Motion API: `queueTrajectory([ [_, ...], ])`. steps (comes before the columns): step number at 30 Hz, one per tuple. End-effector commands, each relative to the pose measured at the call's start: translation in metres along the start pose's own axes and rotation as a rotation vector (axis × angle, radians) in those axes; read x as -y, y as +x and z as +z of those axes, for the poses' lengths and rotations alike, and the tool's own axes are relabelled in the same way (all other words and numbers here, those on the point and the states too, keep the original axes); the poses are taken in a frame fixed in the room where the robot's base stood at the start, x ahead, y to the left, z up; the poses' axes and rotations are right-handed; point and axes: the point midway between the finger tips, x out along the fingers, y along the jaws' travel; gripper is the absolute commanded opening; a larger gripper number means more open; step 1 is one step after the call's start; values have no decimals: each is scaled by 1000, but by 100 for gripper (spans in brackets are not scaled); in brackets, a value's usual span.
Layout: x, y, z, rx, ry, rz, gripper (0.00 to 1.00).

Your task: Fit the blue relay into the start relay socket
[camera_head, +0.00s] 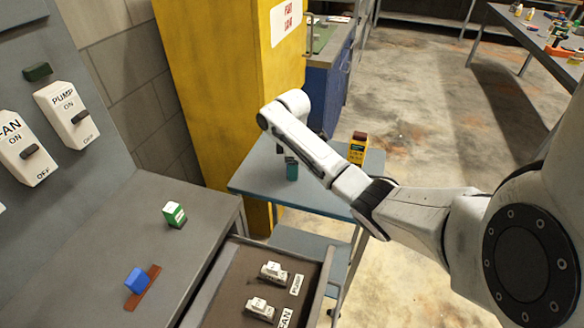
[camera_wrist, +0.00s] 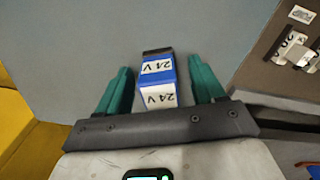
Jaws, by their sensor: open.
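The blue relay (camera_wrist: 155,72) has white 24 V labels and a dark end. In the wrist view it stands between the two teal fingers of my gripper (camera_wrist: 163,82), with a gap visible at least on the right side. My gripper is open around it, over the blue side table (camera_head: 250,180). In the head view my gripper (camera_head: 289,166) shows one teal finger clearly, and the relay is hidden there. I cannot make out which part is the start relay socket.
A green block (camera_head: 174,214) and a blue block on a red-brown strip (camera_head: 153,273) are on the grey bench (camera_head: 95,240). An open drawer (camera_head: 225,310) holds white PUMP and FAN parts. A yellow cabinet (camera_head: 210,80) stands behind.

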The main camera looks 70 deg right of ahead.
Motion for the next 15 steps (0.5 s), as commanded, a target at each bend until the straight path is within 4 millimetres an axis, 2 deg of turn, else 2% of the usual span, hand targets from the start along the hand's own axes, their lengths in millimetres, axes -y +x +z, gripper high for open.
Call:
queueTrajectory([
  [4, 0, 0, 0, 0, 0, 0, 66],
  [15, 0, 0, 0, 0, 0, 0, 31],
])
